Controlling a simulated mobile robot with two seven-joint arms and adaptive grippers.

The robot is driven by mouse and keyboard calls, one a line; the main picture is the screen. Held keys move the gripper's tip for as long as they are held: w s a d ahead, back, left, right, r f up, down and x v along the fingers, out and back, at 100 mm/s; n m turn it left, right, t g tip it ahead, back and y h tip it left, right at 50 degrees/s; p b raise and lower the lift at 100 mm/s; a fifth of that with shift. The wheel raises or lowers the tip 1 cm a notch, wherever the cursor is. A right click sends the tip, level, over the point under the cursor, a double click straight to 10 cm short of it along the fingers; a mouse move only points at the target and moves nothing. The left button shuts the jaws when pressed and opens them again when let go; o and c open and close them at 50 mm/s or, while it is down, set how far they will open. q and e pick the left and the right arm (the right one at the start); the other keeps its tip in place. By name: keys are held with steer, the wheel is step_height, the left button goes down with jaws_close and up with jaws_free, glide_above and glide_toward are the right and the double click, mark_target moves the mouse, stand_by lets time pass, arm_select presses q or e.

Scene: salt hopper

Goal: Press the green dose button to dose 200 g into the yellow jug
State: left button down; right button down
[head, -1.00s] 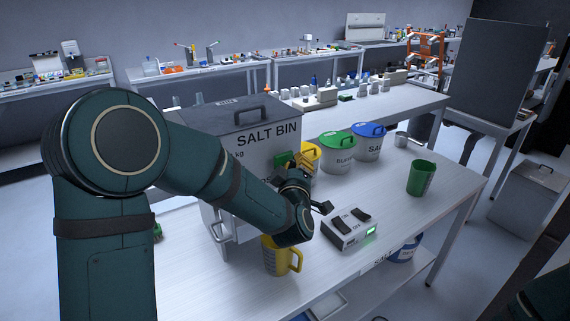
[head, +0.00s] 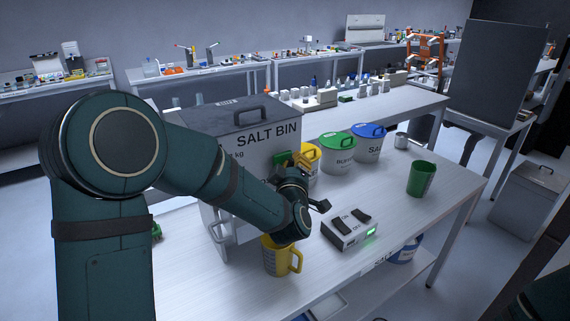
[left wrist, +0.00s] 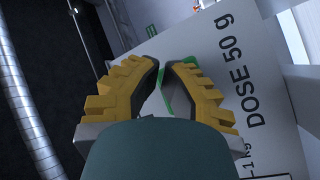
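The grey salt bin (head: 268,133) stands on the bench. The yellow jug (head: 270,262) stands upright at its front, with my left wrist above and partly over it. In the left wrist view the two yellow fingers (left wrist: 162,70) point at a light panel (left wrist: 232,60) reading "DOSE 50 g". A narrow gap shows between the fingertips. A green edge, perhaps of the dose button (left wrist: 163,100), shows behind them. Contact and pressing cannot be told. My right gripper is not in view.
A green cup (head: 421,179), a green-lidded bucket (head: 338,153) and a blue-lidded bucket (head: 369,143) stand farther back. The bench's front right is clear.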

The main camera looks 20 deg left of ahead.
arm_select(q)
steer(key=shift+w+a, duration=0.25)
steer(key=shift+a, duration=0.15)
stand_by(0.7)
steer(key=shift+s+d+b, duration=0.6)
steer(key=shift+s+d, duration=0.2)
steer(key=shift+d, duration=0.25)
steer(key=s+d, duration=0.1)
steer(key=d, duration=0.1)
steer(key=s+d+b, duration=0.1)
steer(key=s+d, duration=0.1)
steer(key=shift+b, duration=0.3)
stand_by(0.6)
